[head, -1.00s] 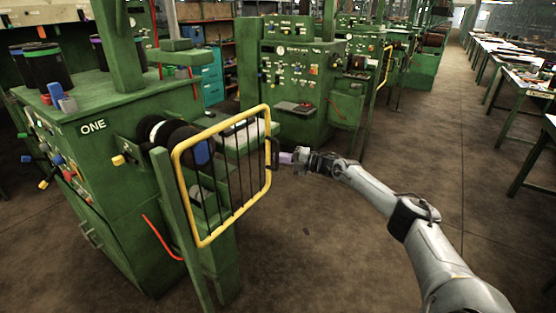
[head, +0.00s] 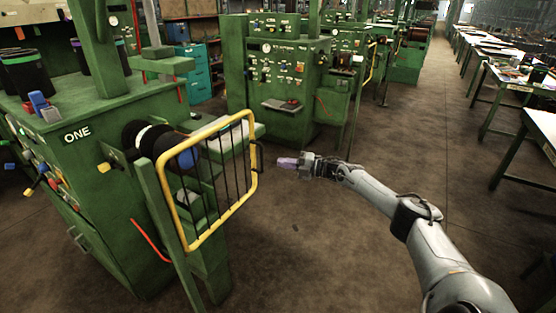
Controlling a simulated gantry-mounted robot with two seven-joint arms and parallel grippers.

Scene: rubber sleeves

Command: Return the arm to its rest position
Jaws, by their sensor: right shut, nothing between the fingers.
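My right gripper (head: 288,163) is at the end of my grey right arm (head: 380,194), which comes in from the lower right. The gripper has purplish fingers, is shut and empty, and hangs in the air just right of the yellow-framed guard gate. A small gap shows between the fingertips and the dark handle (head: 257,156) on the gate's right edge. The yellow gate (head: 203,238) with dark bars stands in front of the black rollers (head: 150,140) of the green machine marked ONE (head: 95,195). My left gripper is not in view.
More green machines (head: 290,75) stand behind. Black cylinders (head: 28,72) sit on top of machine ONE. A row of tables (head: 505,75) lines the right side. The brown floor (head: 320,245) between the machine and the tables is open.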

